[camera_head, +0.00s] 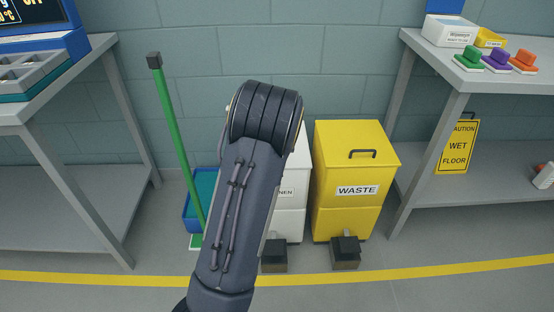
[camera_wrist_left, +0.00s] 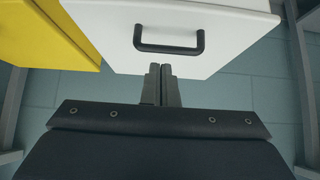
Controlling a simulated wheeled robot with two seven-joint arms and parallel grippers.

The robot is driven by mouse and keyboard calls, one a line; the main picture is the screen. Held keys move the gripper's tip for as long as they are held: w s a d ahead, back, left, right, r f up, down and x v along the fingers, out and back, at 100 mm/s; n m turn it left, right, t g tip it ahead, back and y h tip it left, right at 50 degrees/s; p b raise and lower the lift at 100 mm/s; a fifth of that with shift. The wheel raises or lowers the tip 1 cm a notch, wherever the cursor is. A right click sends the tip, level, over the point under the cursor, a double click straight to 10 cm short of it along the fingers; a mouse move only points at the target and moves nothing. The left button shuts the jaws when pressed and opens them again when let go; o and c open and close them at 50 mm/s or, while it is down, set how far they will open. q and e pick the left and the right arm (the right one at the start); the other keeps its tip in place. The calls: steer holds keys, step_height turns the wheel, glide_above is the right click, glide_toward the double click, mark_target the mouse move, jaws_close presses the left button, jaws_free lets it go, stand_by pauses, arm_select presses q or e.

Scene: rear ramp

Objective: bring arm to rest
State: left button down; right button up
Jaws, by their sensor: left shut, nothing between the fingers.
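My left arm (camera_head: 240,190) rises from the bottom of the head view, left of the middle, and bends over in front of the bins. Its gripper is hidden in that view. In the left wrist view my left gripper (camera_wrist_left: 161,72) is shut and empty, with its two dark fingers together. Its tips appear close to the white bin (camera_wrist_left: 110,35) with the black handle; I cannot tell the exact gap. My right gripper is in neither view.
A white bin (camera_head: 291,225) stands partly behind my arm, beside a yellow waste bin (camera_head: 335,178). A green mop pole (camera_head: 178,135) leans left. A left bench (camera_head: 75,70) and right shelf unit (camera_head: 440,75) flank them. A yellow floor line (camera_head: 400,274) crosses the front.

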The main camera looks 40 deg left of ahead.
arm_select(q)
steer(key=s+d, duration=0.4)
steer(key=s, duration=0.1)
steer(key=shift+f+p, duration=0.3)
steer(key=shift+p, duration=0.05)
steer(key=s+d+r+m+h, duration=0.3)
steer(key=s+d+r+h, duration=0.3)
steer(key=s+d, duration=0.65)
steer(key=s+d+r+m+h, duration=0.3)
steer(key=s+d+r, duration=0.55)
steer(key=s, duration=0.65)
step_height(320, 180, up, 20)
steer(key=d+g+p, duration=0.1)
steer(key=d+p, duration=0.1)
steer(key=p, duration=1.9)
steer(key=shift+s+d+r+p, duration=0.15)
steer(key=shift+s+p, duration=0.2)
steer(key=shift+s, duration=0.1)
